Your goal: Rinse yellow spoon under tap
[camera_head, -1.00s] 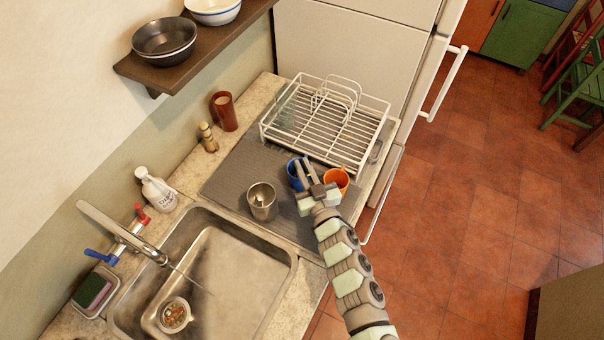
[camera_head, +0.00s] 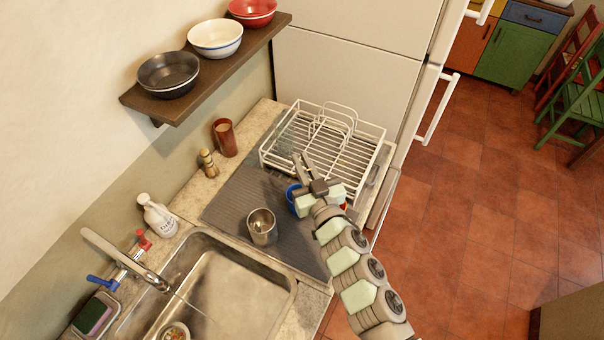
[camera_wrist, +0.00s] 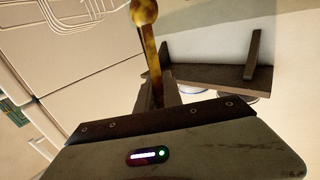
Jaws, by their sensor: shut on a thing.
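My gripper (camera_head: 302,165) is above the drying mat, between the dish rack and the cups. In the wrist view my gripper (camera_wrist: 158,98) is shut on the yellow spoon (camera_wrist: 153,48), whose rounded end sticks out past the fingers. I cannot make out the spoon in the head view. The tap (camera_head: 124,256) is at the lower left, with a red handle and a blue handle. A thin pale streak leaves its spout over the sink (camera_head: 228,285), perhaps water. My gripper is well to the right of the tap.
A steel cup (camera_head: 262,228) and a blue cup (camera_head: 293,198) stand on the mat (camera_head: 240,190). My gripper mostly hides an orange cup. The white dish rack (camera_head: 322,148) is behind. A soap bottle (camera_head: 157,216) stands by the tap. A shelf (camera_head: 205,62) with bowls overhangs the back.

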